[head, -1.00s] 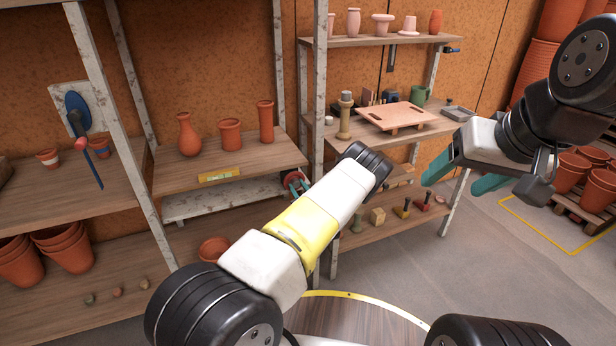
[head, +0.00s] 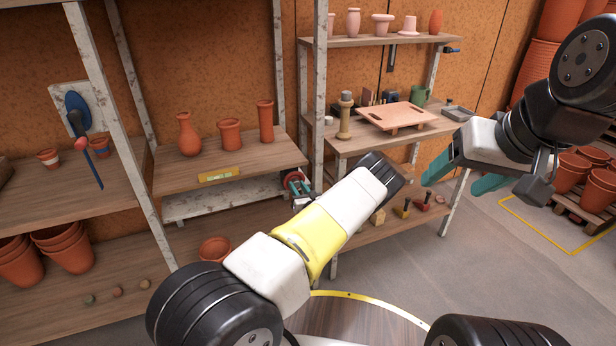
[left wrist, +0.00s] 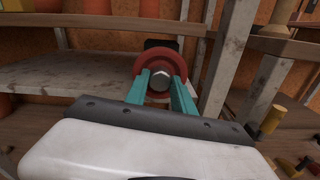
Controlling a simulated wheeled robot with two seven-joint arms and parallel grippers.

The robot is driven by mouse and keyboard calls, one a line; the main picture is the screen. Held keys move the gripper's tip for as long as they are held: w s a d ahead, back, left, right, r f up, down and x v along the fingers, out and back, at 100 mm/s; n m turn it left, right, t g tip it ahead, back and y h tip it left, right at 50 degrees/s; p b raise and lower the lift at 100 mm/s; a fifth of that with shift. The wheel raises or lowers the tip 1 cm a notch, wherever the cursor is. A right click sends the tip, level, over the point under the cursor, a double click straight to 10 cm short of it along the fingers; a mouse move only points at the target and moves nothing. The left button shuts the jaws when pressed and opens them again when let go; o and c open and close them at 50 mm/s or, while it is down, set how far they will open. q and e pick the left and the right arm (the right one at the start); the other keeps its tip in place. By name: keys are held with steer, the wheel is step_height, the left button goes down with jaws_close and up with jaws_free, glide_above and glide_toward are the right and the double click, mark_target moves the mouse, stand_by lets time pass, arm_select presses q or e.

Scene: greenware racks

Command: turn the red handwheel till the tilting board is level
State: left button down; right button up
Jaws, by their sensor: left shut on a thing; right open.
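The red handwheel (head: 291,177) is at the right end of the shelf unit, beside the upright post and partly hidden. In the left wrist view the wheel (left wrist: 160,58) faces me, with a hexagonal metal hub. My left gripper (head: 302,187) is shut on the wheel, its teal fingers (left wrist: 161,82) on either side of the hub. The wooden tilting board (head: 255,163) is above and left of the wheel, with a yellow spirit level (head: 219,175) at its front edge. I cannot read the bubble. My right gripper (head: 458,184) is open and empty at the right.
Several terracotta vases, including a tall one (head: 189,136), stand on the board. A whitish shelf (head: 215,203) lies below it. A post (head: 319,90) stands right of the wheel. A second rack (head: 365,137) holds pots and tools.

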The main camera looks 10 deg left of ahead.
arm_select(q)
steer(key=shift+m, duration=1.4)
steer(key=c, duration=1.1)
jaws_free()
steer(key=shift+s, duration=0.1)
steer(key=v, duration=0.7)
steer(key=shift+s+d, duration=0.25)
